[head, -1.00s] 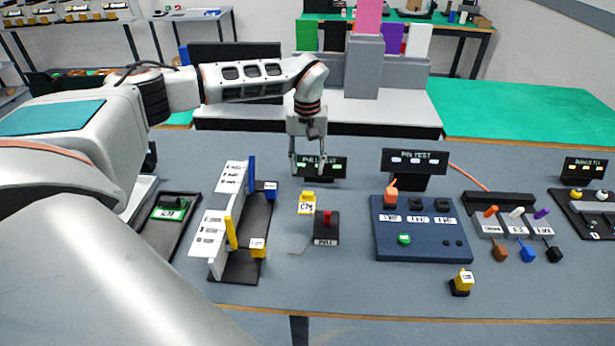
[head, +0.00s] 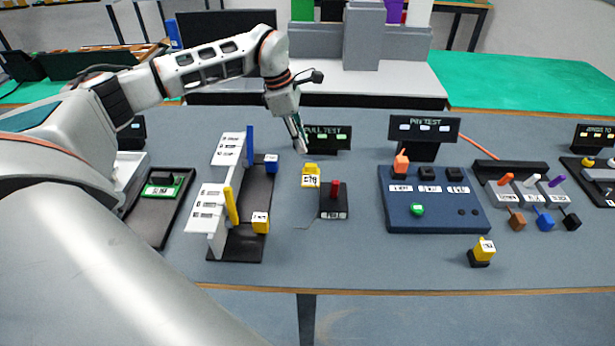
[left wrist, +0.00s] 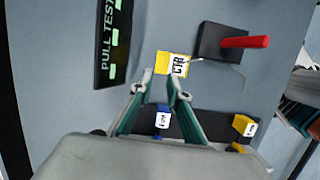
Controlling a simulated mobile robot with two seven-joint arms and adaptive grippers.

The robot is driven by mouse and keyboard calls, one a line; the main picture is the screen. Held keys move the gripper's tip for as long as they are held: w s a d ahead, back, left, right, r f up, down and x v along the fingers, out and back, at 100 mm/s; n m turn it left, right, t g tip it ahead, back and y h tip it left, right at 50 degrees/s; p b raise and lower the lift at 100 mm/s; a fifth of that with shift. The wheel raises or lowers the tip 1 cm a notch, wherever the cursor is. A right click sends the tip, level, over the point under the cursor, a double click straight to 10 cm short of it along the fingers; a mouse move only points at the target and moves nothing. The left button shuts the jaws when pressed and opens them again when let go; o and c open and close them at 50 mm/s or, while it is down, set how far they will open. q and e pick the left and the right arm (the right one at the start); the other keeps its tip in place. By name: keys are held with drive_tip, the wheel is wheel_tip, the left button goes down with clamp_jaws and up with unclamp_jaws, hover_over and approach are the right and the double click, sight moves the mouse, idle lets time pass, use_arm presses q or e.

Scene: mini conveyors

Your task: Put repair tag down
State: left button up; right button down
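No object is legibly marked as a repair tag. A yellow connector block (head: 310,170) with a printed white label sits on the table beside the pull-test fixture. It also shows in the left wrist view (left wrist: 172,63), just beyond my fingertips. My left gripper (head: 300,146) points down behind the block, apart from it. In the left wrist view my left gripper (left wrist: 160,76) has its fingertips apart, with nothing visible between them. My right gripper is not in view.
The red-handled pull fixture (head: 334,202) stands right of the block, and the PULL TEST display (head: 328,138) behind. A white rack (head: 216,205) with yellow and blue pieces is left. The blue pin-test box (head: 435,205) is right. Clear table lies in front.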

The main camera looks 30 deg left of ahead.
sight(311, 165)
use_arm(q)
drive_tip(key=shift+n, duration=0.3)
drive_tip(key=x, duration=0.8)
drive_tip(key=shift+d+r, duration=0.1)
drive_tip(key=shift+d, duration=0.1)
clamp_jaws()
